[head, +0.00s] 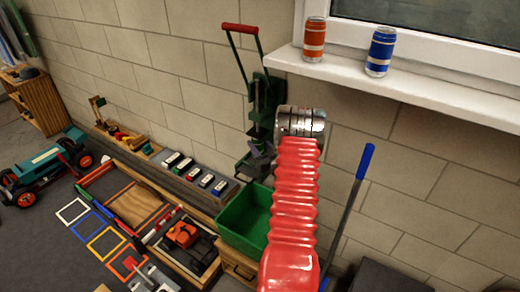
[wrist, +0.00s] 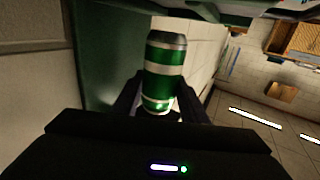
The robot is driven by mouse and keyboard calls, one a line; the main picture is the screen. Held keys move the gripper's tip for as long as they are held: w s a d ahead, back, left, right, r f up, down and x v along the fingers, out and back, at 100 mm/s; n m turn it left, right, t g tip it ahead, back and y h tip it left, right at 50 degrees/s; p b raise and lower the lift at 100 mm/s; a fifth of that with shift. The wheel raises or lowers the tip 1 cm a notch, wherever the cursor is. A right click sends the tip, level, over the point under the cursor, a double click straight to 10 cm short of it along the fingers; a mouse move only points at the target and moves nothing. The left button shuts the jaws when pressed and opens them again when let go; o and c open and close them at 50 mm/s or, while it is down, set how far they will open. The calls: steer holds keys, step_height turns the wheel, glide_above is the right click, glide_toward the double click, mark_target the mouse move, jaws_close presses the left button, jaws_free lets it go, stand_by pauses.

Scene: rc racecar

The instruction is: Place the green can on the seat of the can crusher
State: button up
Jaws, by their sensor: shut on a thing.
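The green can (wrist: 165,62), with white bands and a silver end, sits between the two dark fingers of my gripper (wrist: 158,98) in the wrist view. My gripper is shut on it. The can crusher (head: 262,105) is a green wall-mounted frame with a red-topped lever (head: 239,28). In the head view my red sleeved arm reaches up to the crusher's lower part, and my gripper (head: 262,150) is just in front of it. The can cannot be made out there. Green metal (wrist: 105,60) lies close beside the can in the wrist view. The seat is not clearly visible, and contact with it cannot be told.
A green bin (head: 243,222) stands below the crusher. An orange can (head: 314,40) and a blue can (head: 380,52) stand on the windowsill (head: 440,95). A blue-handled pole (head: 350,205) leans right of my arm.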

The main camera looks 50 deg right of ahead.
steer(key=shift+f, duration=1.55)
steer(key=shift+f, duration=0.1)
steer(key=o, duration=1)
steer(key=shift+s, duration=0.15)
steer(key=v, duration=1.1)
steer(key=shift+s+a, duration=0.2)
steer(key=shift+s, duration=0.1)
